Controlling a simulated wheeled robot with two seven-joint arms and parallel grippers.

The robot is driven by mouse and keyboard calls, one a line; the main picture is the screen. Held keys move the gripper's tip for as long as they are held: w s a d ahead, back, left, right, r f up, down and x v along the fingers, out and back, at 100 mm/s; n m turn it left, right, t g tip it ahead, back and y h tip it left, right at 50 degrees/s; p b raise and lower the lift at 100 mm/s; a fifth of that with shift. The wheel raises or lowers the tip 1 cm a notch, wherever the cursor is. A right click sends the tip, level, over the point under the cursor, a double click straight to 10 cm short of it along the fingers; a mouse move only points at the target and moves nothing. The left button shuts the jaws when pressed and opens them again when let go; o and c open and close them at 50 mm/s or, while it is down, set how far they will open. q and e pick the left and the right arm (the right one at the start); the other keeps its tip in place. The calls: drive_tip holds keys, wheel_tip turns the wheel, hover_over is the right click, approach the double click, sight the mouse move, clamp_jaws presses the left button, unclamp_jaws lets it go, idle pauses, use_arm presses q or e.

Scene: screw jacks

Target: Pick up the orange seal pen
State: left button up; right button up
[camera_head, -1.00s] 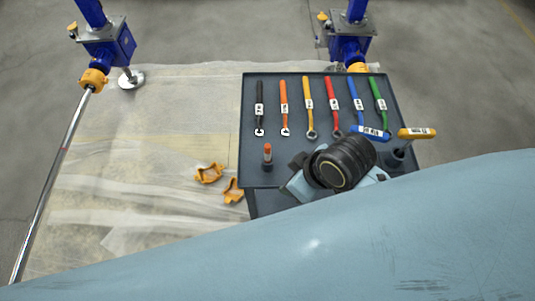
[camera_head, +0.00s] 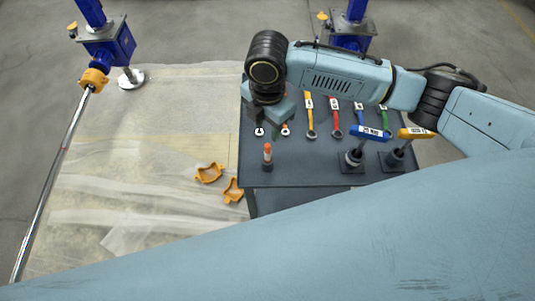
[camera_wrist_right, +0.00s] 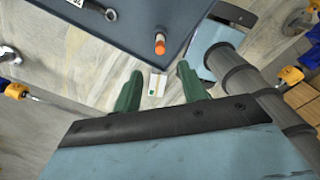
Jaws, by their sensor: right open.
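The orange seal pen (camera_head: 267,153) stands upright in a small dark base near the front left part of the dark tray table. In the right wrist view, the pen (camera_wrist_right: 160,42) shows end-on, beyond the fingertips and apart from them. My left gripper is in neither view.
Several wrenches lie behind the pen, among them the yellow one (camera_head: 309,118). Blue-handled (camera_head: 370,133) and yellow-handled (camera_head: 416,133) tools stand in holders at right. Orange brackets (camera_head: 209,173) lie left of the table (camera_head: 310,174).

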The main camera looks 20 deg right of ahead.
sight(268, 152)
drive_tip(key=shift+w+d+f, duration=0.1)
drive_tip(key=shift+d+f, duration=0.1)
drive_tip(key=shift+f, duration=0.2)
wheel_tip(268, 152, down, 12)
drive_tip(key=shift+a+f+b, duration=0.1)
drive_tip(key=shift+f+b, duration=0.15)
drive_tip(key=shift+b, duration=0.7)
clamp_jaws()
